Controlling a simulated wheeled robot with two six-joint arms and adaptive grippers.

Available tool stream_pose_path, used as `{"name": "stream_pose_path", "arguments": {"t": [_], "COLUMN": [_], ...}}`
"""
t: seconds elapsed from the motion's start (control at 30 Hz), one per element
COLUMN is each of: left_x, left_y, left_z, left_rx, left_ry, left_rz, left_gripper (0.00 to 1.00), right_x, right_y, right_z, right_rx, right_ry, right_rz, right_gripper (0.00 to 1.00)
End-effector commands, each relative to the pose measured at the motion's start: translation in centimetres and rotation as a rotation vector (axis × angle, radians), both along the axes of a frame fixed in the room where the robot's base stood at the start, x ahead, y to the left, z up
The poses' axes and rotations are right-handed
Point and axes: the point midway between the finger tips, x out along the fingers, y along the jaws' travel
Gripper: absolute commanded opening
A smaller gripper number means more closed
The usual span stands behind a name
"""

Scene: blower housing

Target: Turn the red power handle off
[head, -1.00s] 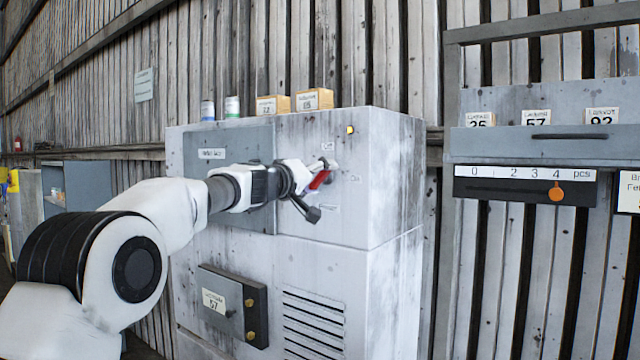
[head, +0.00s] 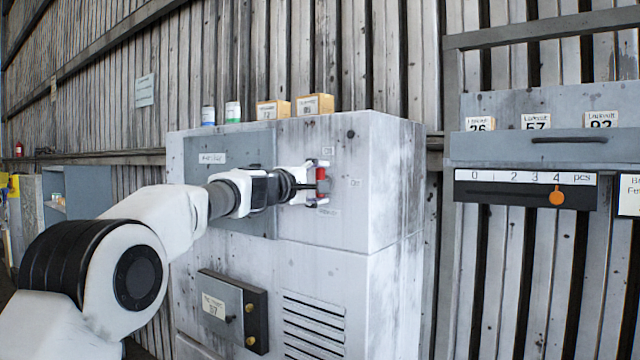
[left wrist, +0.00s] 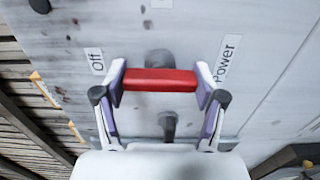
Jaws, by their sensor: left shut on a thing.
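The red power handle (head: 321,179) is on the front of the grey cabinet and stands upright in the head view. In the left wrist view the red handle (left wrist: 160,80) lies across the picture. My left gripper (head: 316,183) is shut on the handle, with a fingertip at each end of the red bar in the left wrist view (left wrist: 161,82). My right gripper is not in view.
A round lamp (head: 350,133) on the cabinet (head: 390,190) looks dark. Boxes (head: 315,104) and cans (head: 232,112) stand on top. A shelf unit (head: 540,148) with an orange slider (head: 557,196) hangs at the right. A latch box (head: 235,308) sits low on the cabinet front.

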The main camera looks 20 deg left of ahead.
Motion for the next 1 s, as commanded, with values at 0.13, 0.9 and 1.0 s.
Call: {"name": "stream_pose_path", "arguments": {"t": [0.13, 0.9, 1.0], "left_x": [-0.01, 0.01, -0.13], "left_y": [0.12, 0.03, 0.08], "left_z": [0.06, -0.04, -0.04], "left_rx": [-0.025, -0.030, -0.030], "left_ry": [0.008, 0.011, 0.012], "left_rz": [0.002, 0.001, 0.000], "left_gripper": [0.35, 0.96, 0.96], "right_x": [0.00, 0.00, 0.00], "right_y": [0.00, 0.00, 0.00], "right_z": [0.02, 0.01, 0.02], "right_rx": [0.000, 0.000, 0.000], "right_ry": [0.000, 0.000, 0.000], "right_rz": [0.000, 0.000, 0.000], "right_gripper": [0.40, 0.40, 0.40]}}
